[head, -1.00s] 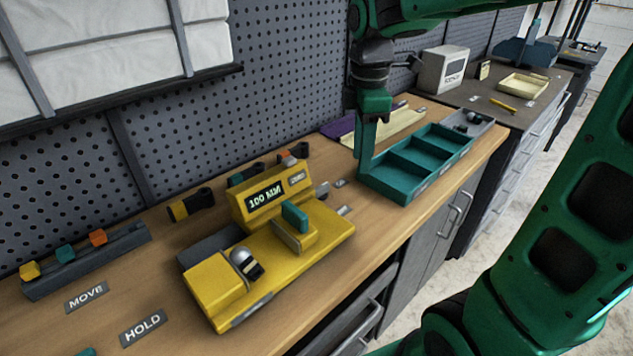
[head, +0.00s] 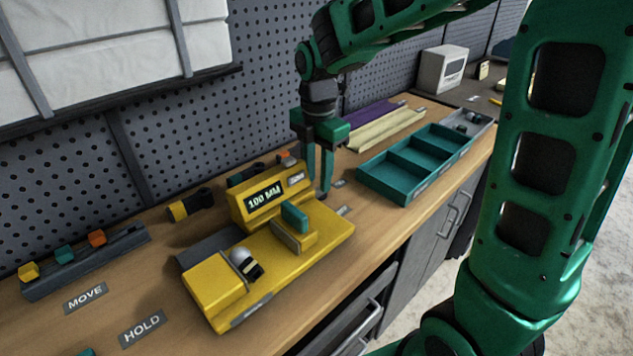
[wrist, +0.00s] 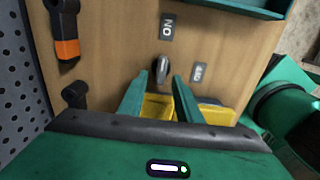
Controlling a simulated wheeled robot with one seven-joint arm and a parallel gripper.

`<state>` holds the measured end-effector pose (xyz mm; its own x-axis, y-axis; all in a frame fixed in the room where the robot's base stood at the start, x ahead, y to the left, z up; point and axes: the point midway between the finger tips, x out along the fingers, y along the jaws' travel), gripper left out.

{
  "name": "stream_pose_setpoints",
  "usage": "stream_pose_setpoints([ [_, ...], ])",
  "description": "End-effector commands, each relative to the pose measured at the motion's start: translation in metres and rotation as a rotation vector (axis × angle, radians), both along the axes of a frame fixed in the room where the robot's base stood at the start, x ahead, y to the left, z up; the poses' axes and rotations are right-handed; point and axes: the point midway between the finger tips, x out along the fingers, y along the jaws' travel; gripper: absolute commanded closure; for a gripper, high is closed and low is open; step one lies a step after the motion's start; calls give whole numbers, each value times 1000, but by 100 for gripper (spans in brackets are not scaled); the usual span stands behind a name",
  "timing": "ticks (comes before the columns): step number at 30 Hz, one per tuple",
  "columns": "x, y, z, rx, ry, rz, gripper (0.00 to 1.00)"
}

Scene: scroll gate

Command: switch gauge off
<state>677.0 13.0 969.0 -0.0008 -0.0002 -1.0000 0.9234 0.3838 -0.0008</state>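The yellow gauge (head: 330,225) stands on the wooden bench, with its display (head: 265,196) lit and reading "100 MM". In the wrist view a small grey switch knob (wrist: 162,68) sits at the gauge's end, beside an "ON" label (wrist: 167,27) and an "OFF" label (wrist: 198,72). The knob's long side runs roughly toward "ON". My gripper (head: 319,192) points down at the gauge's far right end. In the wrist view my gripper (wrist: 160,82) is open, its fingertips on either side of the knob's near end. Contact cannot be told. The fingers mostly hide the knob in the head view.
A teal divided tray (head: 400,185) lies right of the gripper. Black-and-yellow tools (head: 190,205) lie behind the gauge by the pegboard. A rail with coloured blocks (head: 85,262) and "MOVE" (head: 86,297) and "HOLD" (head: 143,328) labels are at left.

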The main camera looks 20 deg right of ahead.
Motion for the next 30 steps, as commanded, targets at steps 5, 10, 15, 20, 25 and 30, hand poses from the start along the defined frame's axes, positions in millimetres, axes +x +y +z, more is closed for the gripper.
stream_pose_setpoints([
  [5, 0, 0, -18, 0, 2, 0, 69],
  [10, 0, 0, -23, 0, 0, 0, 69],
  [15, 0, 0, -23, 0, 0, -1, 69],
  [20, 0, 0, -23, 0, 0, -1, 95],
  [25, 0, 0, -23, 0, -1, -1, 100],
  [30, 1, 0, -23, 1, -2, -15, 100],
])
